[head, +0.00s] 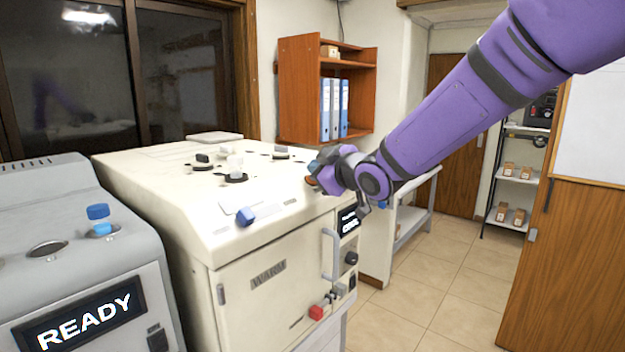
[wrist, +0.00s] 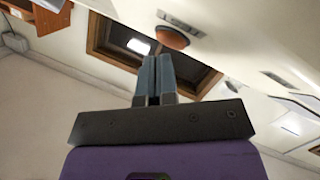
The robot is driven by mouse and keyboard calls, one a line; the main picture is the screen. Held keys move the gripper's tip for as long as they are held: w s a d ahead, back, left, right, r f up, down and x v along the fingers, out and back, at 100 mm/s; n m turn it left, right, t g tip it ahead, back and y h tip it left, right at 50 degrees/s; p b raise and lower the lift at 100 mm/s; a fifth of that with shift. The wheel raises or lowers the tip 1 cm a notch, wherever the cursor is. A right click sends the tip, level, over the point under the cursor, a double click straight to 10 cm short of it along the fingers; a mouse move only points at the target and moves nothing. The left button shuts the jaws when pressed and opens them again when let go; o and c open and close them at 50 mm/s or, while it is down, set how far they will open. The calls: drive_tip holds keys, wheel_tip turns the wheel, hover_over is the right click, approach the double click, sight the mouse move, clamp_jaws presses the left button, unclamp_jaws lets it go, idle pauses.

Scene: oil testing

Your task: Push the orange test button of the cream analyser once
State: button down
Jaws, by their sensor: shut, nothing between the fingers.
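The cream analyser (head: 150,190) stands in the middle of the head view, with a door marked WARM. Its orange test button (head: 310,181) shows only as a small patch at the top right edge, mostly hidden by my gripper (head: 316,178). In the wrist view the button (wrist: 172,37) is a round orange dome on the cream surface, beside a small label plate. My gripper (wrist: 155,58) is shut and empty, its fingertips pointing toward the button and close below it in the picture. I cannot tell whether they touch.
A grey machine (head: 75,250) with a READY screen and a blue-capped vial (head: 99,218) stands at the left. A blue cap (head: 245,215) and several dark fittings are on the analyser's top. A handle (head: 331,255) and a red part (head: 317,312) stick out from its front. The tiled floor at right is clear.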

drive_tip(key=shift+w+a+f, duration=0.1)
drive_tip(key=shift+a+f, duration=0.1)
drive_tip(key=shift+f, duration=0.1)
idle(0.4)
idle(0.4)
drive_tip(key=shift+s+d+r, duration=0.3)
drive_tip(key=shift+d+r, duration=0.1)
drive_tip(key=shift+r, duration=0.3)
drive_tip(key=shift+s+d+r, duration=0.3)
drive_tip(key=shift+d+r, duration=0.05)
drive_tip(key=shift+r, duration=0.35)
drive_tip(key=shift+s+d+r, duration=0.25)
drive_tip(key=shift+d+r, duration=0.15)
drive_tip(key=shift+r, duration=0.25)
drive_tip(key=shift+s+d+r, duration=0.3)
drive_tip(key=shift+d+r, duration=0.05)
drive_tip(key=shift+r, duration=0.35)
